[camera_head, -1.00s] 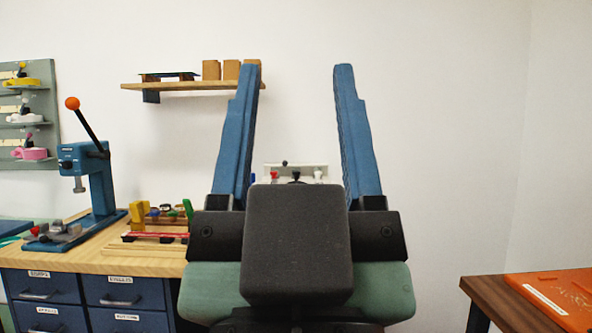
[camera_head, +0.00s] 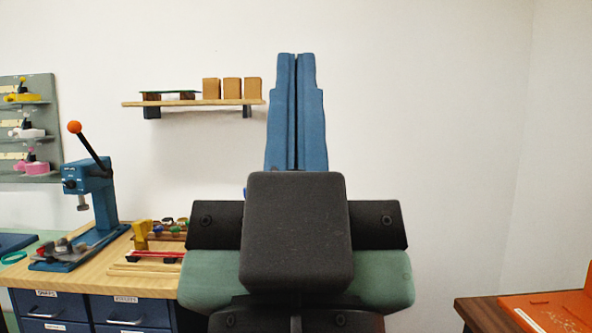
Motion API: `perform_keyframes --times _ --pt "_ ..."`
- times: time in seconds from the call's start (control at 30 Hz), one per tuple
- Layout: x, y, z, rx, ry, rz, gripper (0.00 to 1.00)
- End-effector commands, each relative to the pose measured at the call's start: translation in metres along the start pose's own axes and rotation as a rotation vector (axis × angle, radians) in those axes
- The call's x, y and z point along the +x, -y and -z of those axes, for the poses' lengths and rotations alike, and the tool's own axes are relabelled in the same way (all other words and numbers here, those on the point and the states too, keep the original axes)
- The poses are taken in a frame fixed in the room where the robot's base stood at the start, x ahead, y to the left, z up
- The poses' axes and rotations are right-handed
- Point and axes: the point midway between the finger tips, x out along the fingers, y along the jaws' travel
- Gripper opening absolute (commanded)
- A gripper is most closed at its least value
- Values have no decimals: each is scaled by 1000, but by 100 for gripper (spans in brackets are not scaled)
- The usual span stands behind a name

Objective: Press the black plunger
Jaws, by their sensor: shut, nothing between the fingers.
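My gripper (camera_head: 296,57) stands upright in the middle of the view, seen from behind. Its two long blue fingers are together, with only a thin dark line between them, and hold nothing. The black plunger is not visible now; my fingers and the dark wrist block cover the middle of the view, where a pale panel with small coloured knobs showed earlier. I cannot tell how far the fingertips are from it.
A wooden bench (camera_head: 95,275) with blue drawers stands at left, carrying a blue lever press (camera_head: 92,190) and small coloured tools. A wall shelf (camera_head: 190,102) holds brown blocks. An orange case (camera_head: 550,312) lies on a dark table at right. The right wall is bare.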

Motion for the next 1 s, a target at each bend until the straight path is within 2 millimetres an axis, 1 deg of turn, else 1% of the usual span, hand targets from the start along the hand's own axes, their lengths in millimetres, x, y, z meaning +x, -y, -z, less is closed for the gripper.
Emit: perform_keyframes --times 0.03,0.1,0.4,0.5,0.63,1.0 --pt "27 0 26 0 -1 0 0" --pt "44 0 42 0 -1 0 0" --pt "115 0 110 1 0 1 0" --pt "130 0 123 1 0 2 0" --pt "136 0 129 1 0 2 0" --pt "134 0 126 1 0 2 0"
